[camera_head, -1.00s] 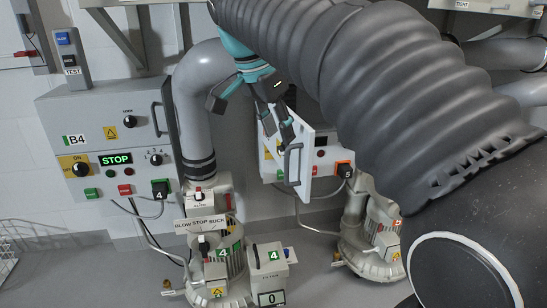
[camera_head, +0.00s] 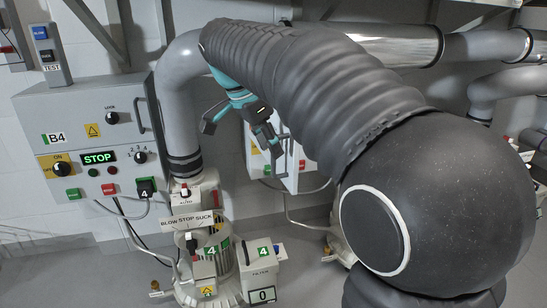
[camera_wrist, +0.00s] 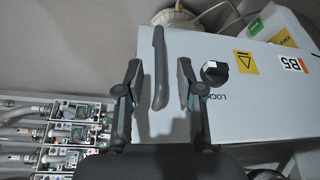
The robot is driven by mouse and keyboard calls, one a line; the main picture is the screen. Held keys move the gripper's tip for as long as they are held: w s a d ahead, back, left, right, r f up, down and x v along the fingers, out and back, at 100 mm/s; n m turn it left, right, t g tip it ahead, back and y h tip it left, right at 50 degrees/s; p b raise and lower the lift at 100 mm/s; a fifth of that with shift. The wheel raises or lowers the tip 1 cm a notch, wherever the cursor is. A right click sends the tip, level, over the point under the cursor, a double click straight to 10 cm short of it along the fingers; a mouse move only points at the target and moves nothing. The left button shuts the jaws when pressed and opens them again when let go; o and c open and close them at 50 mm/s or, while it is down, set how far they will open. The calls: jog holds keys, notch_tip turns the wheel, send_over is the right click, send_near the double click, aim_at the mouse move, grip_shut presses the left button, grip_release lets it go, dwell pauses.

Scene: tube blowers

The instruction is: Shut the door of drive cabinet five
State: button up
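Drive cabinet five's pale grey door (camera_wrist: 230,75) fills the right of the wrist view, with a B5 label, a yellow warning sign and a black lock knob (camera_wrist: 214,73). Its dark grey bar handle (camera_wrist: 159,75) lies between the two fingers of my gripper (camera_wrist: 158,64). The fingers are open, with a visible gap on each side of the handle. In the head view my gripper (camera_head: 241,136) is in front of the cabinet five door (camera_head: 292,165), which seems to stand out from its box. My black arm hides most of that cabinet.
Cabinet B4 (camera_head: 90,120) stands at left with its controls. A grey pipe (camera_head: 181,100) and blower four (camera_head: 205,262) stand between the cabinets. Silver ducts (camera_head: 400,42) run along the back wall. Tubes with fittings (camera_wrist: 55,130) show at left in the wrist view.

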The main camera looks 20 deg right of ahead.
aim_at(274, 172)
jog(key=shift+x, duration=1.55)
grip_shut()
